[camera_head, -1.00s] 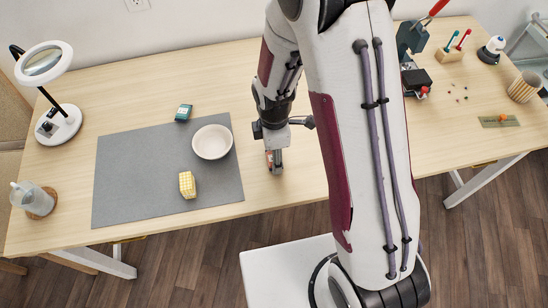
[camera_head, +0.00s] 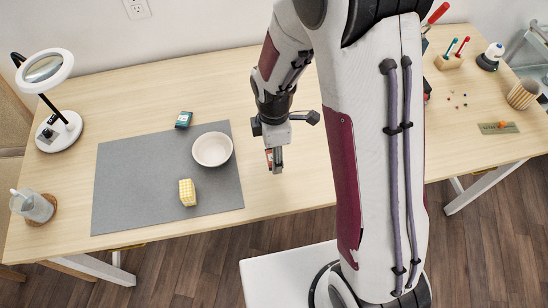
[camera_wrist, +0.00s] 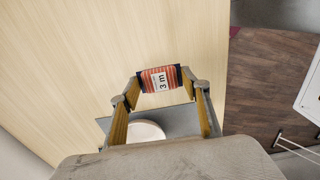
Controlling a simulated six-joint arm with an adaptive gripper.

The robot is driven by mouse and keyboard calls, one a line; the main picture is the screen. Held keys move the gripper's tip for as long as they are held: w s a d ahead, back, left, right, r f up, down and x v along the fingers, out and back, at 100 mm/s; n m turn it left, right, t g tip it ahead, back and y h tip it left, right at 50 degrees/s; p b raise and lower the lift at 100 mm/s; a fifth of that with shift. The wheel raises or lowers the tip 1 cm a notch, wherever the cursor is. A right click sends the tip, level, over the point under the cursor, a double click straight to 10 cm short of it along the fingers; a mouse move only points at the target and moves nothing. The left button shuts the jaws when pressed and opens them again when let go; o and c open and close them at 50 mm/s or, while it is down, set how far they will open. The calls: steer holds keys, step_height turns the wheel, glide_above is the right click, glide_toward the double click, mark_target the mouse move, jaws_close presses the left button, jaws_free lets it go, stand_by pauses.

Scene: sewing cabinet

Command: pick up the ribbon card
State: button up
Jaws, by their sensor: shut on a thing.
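The ribbon card (camera_wrist: 160,79) is a small dark-edged card with orange-red stripes and a white label reading "3 m". In the wrist view it sits between the two fingertips of my gripper (camera_wrist: 160,84), which is shut on it. In the head view my gripper (camera_head: 274,160) hangs over the table just right of the grey mat, and a small reddish part of the ribbon card (camera_head: 268,156) shows at the fingertips. The rest of the card is hidden there by the fingers. The card appears to be held above the table.
A white bowl (camera_head: 212,149), a yellow checkered block (camera_head: 187,192) and the grey mat (camera_head: 130,190) are to the left. A small teal box (camera_head: 184,119) lies at the mat's back edge. A magnifier lamp (camera_head: 62,130) stands far left.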

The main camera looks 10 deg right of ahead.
steer(key=shift+r, duration=2.75)
steer(key=shift+m, duration=0.3)
steer(key=shift+m, duration=1.2)
steer(key=m, duration=0.3)
steer(key=shift+w+r, duration=0.1)
steer(key=shift+w, duration=0.2)
steer(key=m, duration=0.2)
steer(key=d+m, duration=0.1)
steer(key=m, duration=0.1)
steer(key=w+m, duration=0.1)
steer(key=m, duration=0.1)
steer(key=shift+w+d, duration=0.1)
steer(key=shift+d, duration=0.05)
steer(key=w+d+m, duration=0.2)
steer(key=d+m, duration=0.3)
steer(key=m, duration=0.1)
steer(key=shift+d+f, duration=0.35)
steer(key=shift+f, duration=0.05)
